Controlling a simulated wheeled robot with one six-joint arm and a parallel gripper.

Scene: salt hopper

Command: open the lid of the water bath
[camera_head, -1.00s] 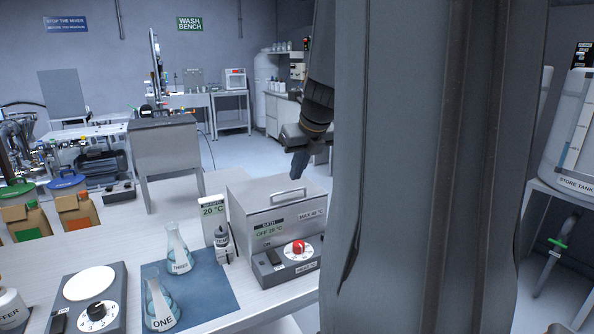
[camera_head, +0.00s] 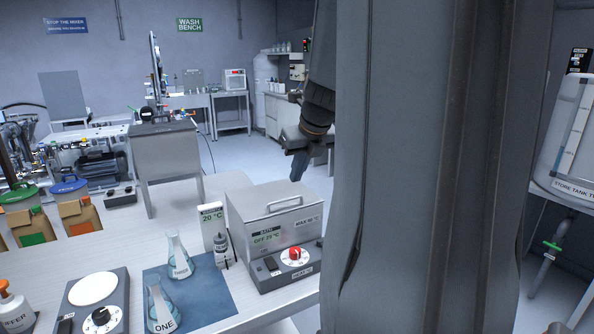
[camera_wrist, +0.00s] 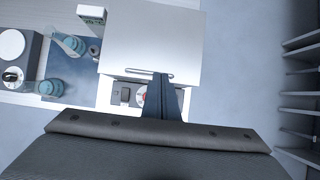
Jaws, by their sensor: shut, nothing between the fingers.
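The water bath (camera_head: 275,245) is a grey metal box on the bench, with a red dial and a display reading "BATH OFF 20 °C" on its front. Its lid (camera_head: 268,196) lies closed on top, with a bar handle (camera_head: 285,204) near the front edge. The lid also shows from above in the wrist view (camera_wrist: 150,40), with its handle (camera_wrist: 140,71) level across. My gripper (camera_head: 296,178) is shut and empty, pointing down above the lid near its right side in the head view. In the wrist view my fingers (camera_wrist: 160,76) overlap the handle's right end; contact cannot be told.
Two flasks, ONE (camera_head: 161,308) and THREE (camera_head: 179,258), stand on a blue mat left of the bath. A hotplate (camera_head: 95,298) is farther left.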

